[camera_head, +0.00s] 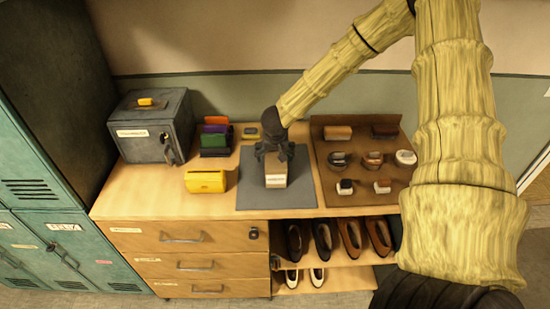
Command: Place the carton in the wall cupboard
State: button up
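The carton (276,180) is a small pale box with a dark-lettered label. It appears to stand on the grey mat (250,202) on the wooden counter. My dark gripper (275,158) reaches down from above, with its fingers at the top of the carton. The gripper hides the carton's upper part, and I cannot tell whether the fingers are closed on it. I see nothing here that I can identify as the wall cupboard.
Left of the mat are a yellow box (205,181), colored upright folders (214,138) and a grey lockbox (153,126). Right of it, a brown tray (320,185) holds brushes and tins. Shoes (351,238) fill shelves below. Teal lockers (75,252) stand at the left.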

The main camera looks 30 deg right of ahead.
jog(key=c, duration=1.3)
